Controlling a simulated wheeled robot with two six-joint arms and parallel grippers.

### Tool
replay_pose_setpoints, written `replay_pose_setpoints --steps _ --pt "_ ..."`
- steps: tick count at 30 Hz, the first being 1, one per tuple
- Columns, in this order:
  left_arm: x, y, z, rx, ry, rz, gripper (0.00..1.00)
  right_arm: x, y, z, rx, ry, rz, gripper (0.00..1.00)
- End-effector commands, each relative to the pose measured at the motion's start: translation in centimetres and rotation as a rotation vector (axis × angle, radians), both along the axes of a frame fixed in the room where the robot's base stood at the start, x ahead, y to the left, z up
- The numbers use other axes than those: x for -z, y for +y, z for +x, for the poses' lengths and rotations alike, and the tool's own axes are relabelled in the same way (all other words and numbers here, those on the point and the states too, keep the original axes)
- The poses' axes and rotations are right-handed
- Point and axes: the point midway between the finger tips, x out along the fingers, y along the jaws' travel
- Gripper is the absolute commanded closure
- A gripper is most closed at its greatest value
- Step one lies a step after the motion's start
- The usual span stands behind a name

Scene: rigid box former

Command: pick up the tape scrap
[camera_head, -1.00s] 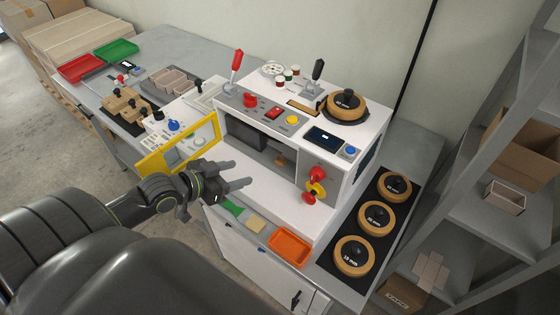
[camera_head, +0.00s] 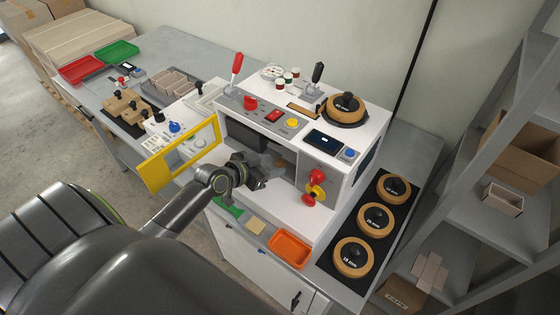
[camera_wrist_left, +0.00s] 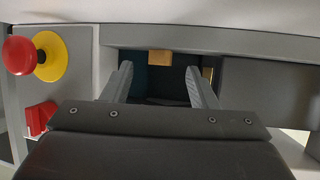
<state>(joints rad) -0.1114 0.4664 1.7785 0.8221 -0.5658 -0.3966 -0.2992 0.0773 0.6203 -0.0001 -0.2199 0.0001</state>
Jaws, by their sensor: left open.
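A small tan piece (camera_wrist_left: 160,57), which looks like the tape scrap, shows in the left wrist view inside the machine's dark opening. It lies beyond my left fingertips, between the lines of the two fingers and apart from them. My left gripper (camera_wrist_left: 158,78) is open with nothing between its fingers. In the head view my left gripper (camera_head: 264,172) reaches into the front opening of the white machine (camera_head: 345,160). There the arm and gripper hide much of the opening, and I cannot clearly make out the scrap. My right gripper is not in view.
The yellow-framed door (camera_head: 160,170) stands open left of the opening. A red knob on a yellow disc (camera_head: 316,186) sits right of it. An orange tray (camera_head: 290,249), a tan pad (camera_head: 256,226) and a green item (camera_head: 230,208) lie in front. Tape rolls (camera_head: 376,217) stand at right.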

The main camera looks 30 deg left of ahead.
Motion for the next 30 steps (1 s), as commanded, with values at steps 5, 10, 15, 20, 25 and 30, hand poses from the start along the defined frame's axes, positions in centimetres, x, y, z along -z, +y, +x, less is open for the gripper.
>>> replay_pose_setpoints --steps 5,10,15,20,25,30 --pt "0.7 -0.4 1.8 -0.002 0.000 -0.004 0.47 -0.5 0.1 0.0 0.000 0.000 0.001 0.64" --pt "1.1 -0.6 2.4 0.000 -0.001 -0.001 0.47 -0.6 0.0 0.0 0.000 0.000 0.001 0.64" --pt "1.1 -0.6 2.3 0.000 -0.001 0.000 0.47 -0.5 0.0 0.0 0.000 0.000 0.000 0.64" --pt "1.1 -0.6 2.3 0.000 -0.001 0.000 0.65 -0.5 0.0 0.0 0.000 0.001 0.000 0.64" --pt "1.1 -0.6 2.3 0.000 -0.001 0.000 0.87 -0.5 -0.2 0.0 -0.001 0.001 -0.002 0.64" --pt "1.1 -0.6 2.3 0.000 -0.001 -0.001 0.96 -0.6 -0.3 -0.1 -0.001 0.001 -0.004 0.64"
